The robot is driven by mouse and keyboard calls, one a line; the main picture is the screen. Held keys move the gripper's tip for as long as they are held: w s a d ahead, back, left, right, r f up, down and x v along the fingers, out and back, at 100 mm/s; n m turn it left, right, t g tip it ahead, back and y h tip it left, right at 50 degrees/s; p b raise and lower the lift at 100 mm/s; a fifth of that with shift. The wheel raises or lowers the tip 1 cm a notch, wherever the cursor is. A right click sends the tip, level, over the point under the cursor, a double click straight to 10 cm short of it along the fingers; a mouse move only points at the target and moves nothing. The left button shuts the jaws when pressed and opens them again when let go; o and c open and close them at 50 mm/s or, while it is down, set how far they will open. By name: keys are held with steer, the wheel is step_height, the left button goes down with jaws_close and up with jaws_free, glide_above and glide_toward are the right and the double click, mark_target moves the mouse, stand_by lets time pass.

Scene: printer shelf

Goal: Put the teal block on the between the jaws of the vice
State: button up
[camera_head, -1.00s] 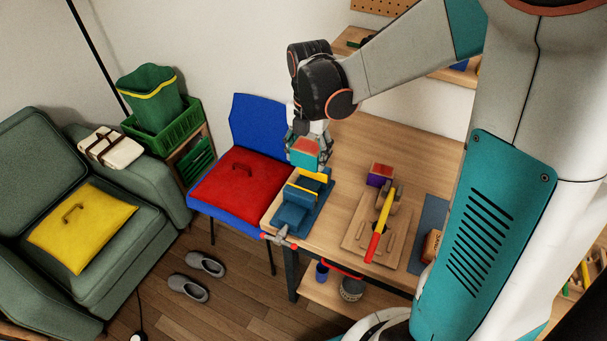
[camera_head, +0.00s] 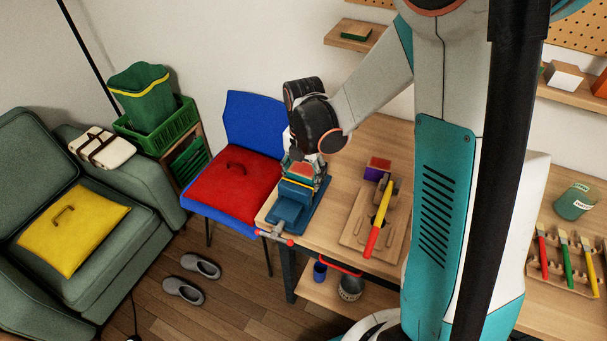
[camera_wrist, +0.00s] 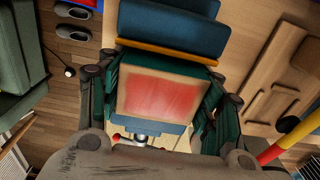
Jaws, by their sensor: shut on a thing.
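The teal block (camera_head: 299,169) has a red top with a pale border. My gripper (camera_head: 303,164) is shut on it from two opposite sides. In the wrist view the block (camera_wrist: 160,95) fills the middle, with a finger on its left and right. The blue vice (camera_head: 288,211) stands at the table's left front edge. The block is at the gap between its jaws, beside the yellow-edged front jaw (camera_wrist: 172,53). A blue part of the vice (camera_wrist: 180,143) shows on the block's other side. My gripper partly hides the far jaw, and I cannot tell how deep the block sits.
A wooden rack with a red-and-yellow-handled tool (camera_head: 379,220) and a purple block with a red top (camera_head: 377,169) are right of the vice. A blue chair with a red cushion (camera_head: 236,184) stands left. The table between vice and rack is clear.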

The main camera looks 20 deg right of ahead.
steer(key=shift+f, duration=0.2)
steer(key=o, duration=1.2)
steer(key=shift+o, duration=0.2)
steer(key=shift+r, duration=0.15)
